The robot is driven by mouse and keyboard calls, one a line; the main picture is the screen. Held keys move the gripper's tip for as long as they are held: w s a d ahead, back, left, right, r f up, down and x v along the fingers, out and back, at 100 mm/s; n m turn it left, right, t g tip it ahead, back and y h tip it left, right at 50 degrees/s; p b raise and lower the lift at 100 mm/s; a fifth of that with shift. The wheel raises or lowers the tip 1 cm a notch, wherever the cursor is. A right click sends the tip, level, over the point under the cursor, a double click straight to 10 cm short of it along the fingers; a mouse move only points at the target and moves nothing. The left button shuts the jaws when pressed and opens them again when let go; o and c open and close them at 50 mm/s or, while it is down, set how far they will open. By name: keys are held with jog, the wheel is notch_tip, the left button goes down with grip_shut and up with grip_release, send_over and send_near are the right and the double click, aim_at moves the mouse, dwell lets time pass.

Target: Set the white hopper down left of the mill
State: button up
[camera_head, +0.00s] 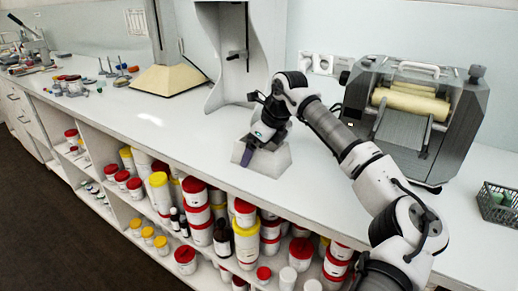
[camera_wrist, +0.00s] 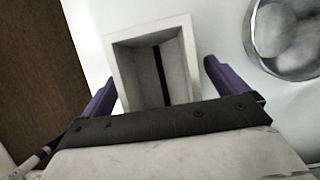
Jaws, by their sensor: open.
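The white hopper (camera_head: 274,164) stands on the white bench top, left of the mill and near the front edge. In the wrist view the hopper (camera_wrist: 122,62) shows as an open square box with a dark stripe inside. My gripper (camera_head: 255,148) is right over it, pointing down. In the wrist view the purple fingers of my gripper (camera_wrist: 160,70) are spread, one on each side of the hopper. Part of the hopper is hidden behind my gripper. The mill (camera_head: 410,118), a grey machine with cream rollers, stands at the right by the wall.
A tall white stand (camera_head: 235,55) is behind the hopper. A cream hood-shaped base (camera_head: 168,80) is farther left. A dark wire basket (camera_head: 500,203) is at the right edge. A round metal vessel (camera_wrist: 286,38) is beside the hopper in the wrist view. Shelves of jars lie below the bench edge.

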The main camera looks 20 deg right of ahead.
jog(key=v, duration=1.2)
jog(key=shift+r+b, duration=0.15)
jog(key=shift+b, duration=0.15)
